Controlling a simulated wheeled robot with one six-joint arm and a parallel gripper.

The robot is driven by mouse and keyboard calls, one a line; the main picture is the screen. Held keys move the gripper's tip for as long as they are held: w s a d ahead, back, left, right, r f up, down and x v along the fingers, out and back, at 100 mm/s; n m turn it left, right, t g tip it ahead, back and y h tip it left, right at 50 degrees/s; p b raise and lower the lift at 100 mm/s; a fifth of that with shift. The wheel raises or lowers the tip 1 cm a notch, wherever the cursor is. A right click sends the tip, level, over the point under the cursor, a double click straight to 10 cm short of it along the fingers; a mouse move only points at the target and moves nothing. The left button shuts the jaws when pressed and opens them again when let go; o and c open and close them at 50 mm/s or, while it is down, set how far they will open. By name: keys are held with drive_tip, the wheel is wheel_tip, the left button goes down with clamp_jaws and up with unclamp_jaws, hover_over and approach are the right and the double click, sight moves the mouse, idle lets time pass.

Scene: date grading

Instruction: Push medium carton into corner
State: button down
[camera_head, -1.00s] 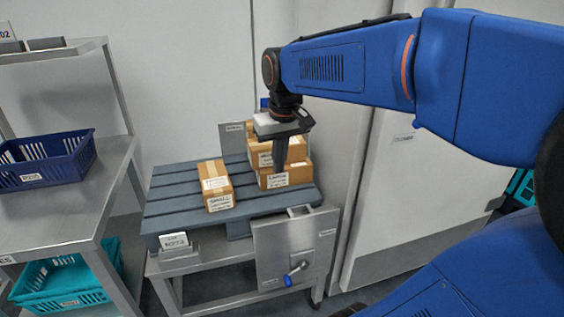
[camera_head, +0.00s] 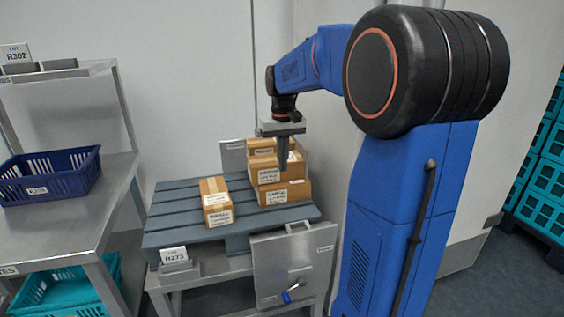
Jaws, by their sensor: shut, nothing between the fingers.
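The medium carton (camera_head: 263,173) appears to be the middle brown box of a stack on the slatted grey-blue pallet (camera_head: 180,221). It rests on the large carton (camera_head: 278,197), and another brown carton (camera_head: 262,146) sits above it. My gripper (camera_head: 283,167) points down with its fingers shut and empty. It overlaps the right part of the stack in the picture and hides some of the medium carton's face. I cannot tell whether the fingers touch it. The small carton (camera_head: 216,204) stands apart to the left on the pallet.
An upright metal plate (camera_head: 233,158) stands behind the stack. A metal panel with a blue-handled latch (camera_head: 292,265) hangs at the pallet's front right. A steel rack with a dark blue crate (camera_head: 50,178) is at left. Bare slats lie left of the small carton.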

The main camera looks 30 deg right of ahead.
sight(274, 166)
drive_tip(key=shift+w+d+f, duration=0.2)
drive_tip(key=shift+w+f, duration=0.45)
drive_tip(key=shift+f, duration=0.6)
drive_tip(key=shift+w+d+f, duration=0.15)
drive_tip(key=shift+w+f, duration=0.5)
drive_tip(key=shift+f, duration=0.55)
drive_tip(key=shift+w+d+f, duration=0.2)
drive_tip(key=shift+w+f, duration=0.45)
drive_tip(key=shift+f, duration=0.6)
drive_tip(key=w, duration=0.2)
drive_tip(key=w+d, duration=0.1)
drive_tip(key=w, duration=0.2)
drive_tip(key=w+d, duration=0.1)
drive_tip(key=w, duration=0.1)
drive_tip(key=shift+w, duration=0.15)
